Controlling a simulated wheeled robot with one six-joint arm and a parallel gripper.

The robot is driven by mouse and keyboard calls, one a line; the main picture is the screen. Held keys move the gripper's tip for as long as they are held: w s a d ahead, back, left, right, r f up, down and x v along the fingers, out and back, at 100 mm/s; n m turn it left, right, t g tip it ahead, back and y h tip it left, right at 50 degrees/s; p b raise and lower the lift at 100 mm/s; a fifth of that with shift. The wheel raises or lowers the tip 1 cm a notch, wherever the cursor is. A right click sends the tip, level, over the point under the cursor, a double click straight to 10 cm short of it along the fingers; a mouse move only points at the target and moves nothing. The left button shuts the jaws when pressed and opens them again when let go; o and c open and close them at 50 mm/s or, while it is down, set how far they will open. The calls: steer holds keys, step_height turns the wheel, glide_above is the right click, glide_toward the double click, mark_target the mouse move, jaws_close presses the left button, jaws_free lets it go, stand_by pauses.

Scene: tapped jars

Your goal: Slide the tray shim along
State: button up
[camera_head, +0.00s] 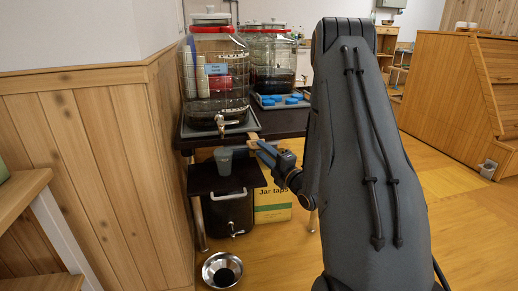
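A small tan wooden piece (252,141), which looks like the tray shim, shows at the front edge of the dark table, just below the front right corner of the grey tray (250,124). A large glass jar (230,75) with a metal tap stands on that tray. My gripper (261,149) is at the shim's lower right, with its bluish fingers reaching left toward it. They look close to or touching it; at this size I cannot tell whether they grip it. My arm comes in from the right.
A grey cup (223,160) stands on a dark lower shelf (205,183) below the tap. A second jar (272,62) and blue items on a tray (265,106) are behind. A metal bowl (222,269) is on the floor. A wood-panelled wall (95,170) closes the left.

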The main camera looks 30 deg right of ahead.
steer(key=s, duration=0.5)
steer(key=shift+d+f, duration=0.3)
steer(key=shift+f, duration=0.05)
steer(key=shift+a, duration=0.1)
